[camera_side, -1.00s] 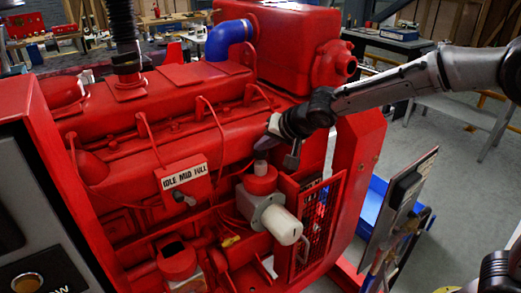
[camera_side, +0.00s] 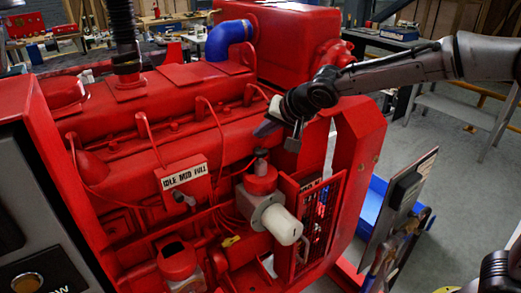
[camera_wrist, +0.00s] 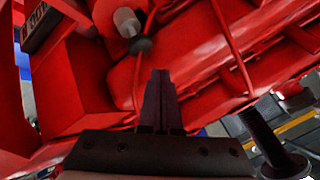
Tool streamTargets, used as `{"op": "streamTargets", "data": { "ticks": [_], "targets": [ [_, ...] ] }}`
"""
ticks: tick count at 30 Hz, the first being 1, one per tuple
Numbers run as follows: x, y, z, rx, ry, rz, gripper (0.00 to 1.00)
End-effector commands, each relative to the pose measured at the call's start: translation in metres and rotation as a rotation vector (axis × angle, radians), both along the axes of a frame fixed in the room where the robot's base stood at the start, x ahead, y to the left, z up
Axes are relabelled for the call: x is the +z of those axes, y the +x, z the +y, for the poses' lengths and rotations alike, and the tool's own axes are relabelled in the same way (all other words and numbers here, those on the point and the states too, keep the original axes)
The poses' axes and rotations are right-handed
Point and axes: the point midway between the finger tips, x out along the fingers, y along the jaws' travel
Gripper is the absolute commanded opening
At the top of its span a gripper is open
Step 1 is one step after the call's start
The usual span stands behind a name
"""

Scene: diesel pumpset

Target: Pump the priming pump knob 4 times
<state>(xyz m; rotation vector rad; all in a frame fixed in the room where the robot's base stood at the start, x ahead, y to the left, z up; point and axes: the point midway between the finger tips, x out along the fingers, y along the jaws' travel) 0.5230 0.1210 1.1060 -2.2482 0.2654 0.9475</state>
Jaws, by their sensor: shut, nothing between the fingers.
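The priming pump knob (camera_side: 262,154) is a small dark knob on a short stem. It stands upright on top of the red pump housing (camera_side: 261,180), above a white cylinder (camera_side: 282,225). My gripper (camera_side: 264,129) is just above the knob in the side view, with a visible gap between them. Its fingers are shut and empty, pointing left and down. In the wrist view the shut fingers (camera_wrist: 160,82) show against red engine parts. A pale stem with a dark round end (camera_wrist: 140,45) lies beyond them; I cannot tell for sure which part it is.
The IDLE MID FULL plate (camera_side: 184,176) and its lever (camera_side: 185,199) are left of the pump. Thin red fuel pipes (camera_side: 215,125) run close behind. A red mesh guard (camera_side: 318,215) stands to the right. Free space lies above the engine's right side.

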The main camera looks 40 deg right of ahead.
Motion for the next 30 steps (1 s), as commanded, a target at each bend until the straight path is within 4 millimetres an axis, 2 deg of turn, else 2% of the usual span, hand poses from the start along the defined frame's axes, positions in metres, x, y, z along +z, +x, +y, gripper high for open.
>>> {"op": "streamTargets", "data": {
  "ticks": [10, 30],
  "targets": [
    [0.028, 0.0, 0.0, 0.001, 0.001, 0.0, 0.0],
    [0.03, 0.0, 0.0, 0.001, 0.0, 0.001, 0.0]
  ]
}}
